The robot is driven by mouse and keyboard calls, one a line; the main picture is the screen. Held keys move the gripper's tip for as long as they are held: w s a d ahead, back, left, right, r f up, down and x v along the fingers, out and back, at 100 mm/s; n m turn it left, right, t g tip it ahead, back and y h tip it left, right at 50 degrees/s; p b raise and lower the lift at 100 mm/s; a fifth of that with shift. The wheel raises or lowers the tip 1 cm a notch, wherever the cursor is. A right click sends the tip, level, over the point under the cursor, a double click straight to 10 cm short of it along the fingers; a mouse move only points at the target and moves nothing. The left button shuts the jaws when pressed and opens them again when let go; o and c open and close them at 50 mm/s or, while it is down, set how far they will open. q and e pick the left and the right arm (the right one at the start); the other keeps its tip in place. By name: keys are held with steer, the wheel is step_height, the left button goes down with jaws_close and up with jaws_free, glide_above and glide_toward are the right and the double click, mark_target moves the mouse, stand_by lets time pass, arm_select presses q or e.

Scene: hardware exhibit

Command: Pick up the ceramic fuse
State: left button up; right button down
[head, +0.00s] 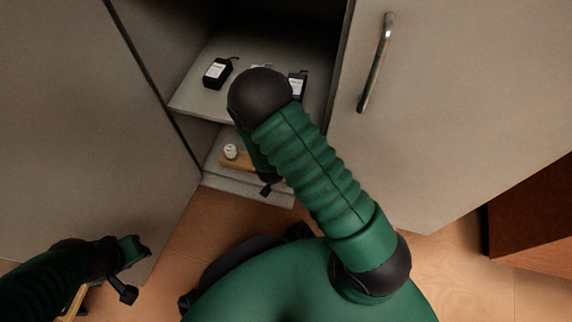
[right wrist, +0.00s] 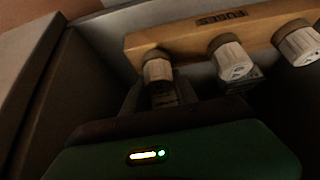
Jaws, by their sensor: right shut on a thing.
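A wooden fuse rack (right wrist: 190,37) with dark lettering holds white ceramic fuses in the right wrist view. One fuse (right wrist: 158,70) is at the left, another (right wrist: 232,60) in the middle, and a third (right wrist: 298,45) at the right. In the head view the rack (head: 238,161) lies on the low cabinet shelf with one white fuse (head: 231,152) showing. My right gripper (right wrist: 172,92) is at the rack, shut on what looks like the left fuse, still at the rack; its jaws are dark and partly hidden. My left gripper (head: 133,270) is open and empty, low at the left.
The upper shelf (head: 190,97) carries a black box (head: 217,73) and another dark box (head: 297,84), partly behind my arm. An open cabinet door (head: 450,100) with a metal handle (head: 375,62) stands at the right. A grey panel (head: 80,130) fills the left.

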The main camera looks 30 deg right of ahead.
step_height(320, 180, up, 4)
steer(key=p, duration=0.5)
steer(key=shift+r, duration=0.15)
steer(key=s+a+p, duration=0.3)
steer(key=s+a, duration=0.8)
steer(key=a, duration=0.2)
steer(key=shift+s+a+f+p, duration=0.35)
steer(key=shift+f, duration=0.05)
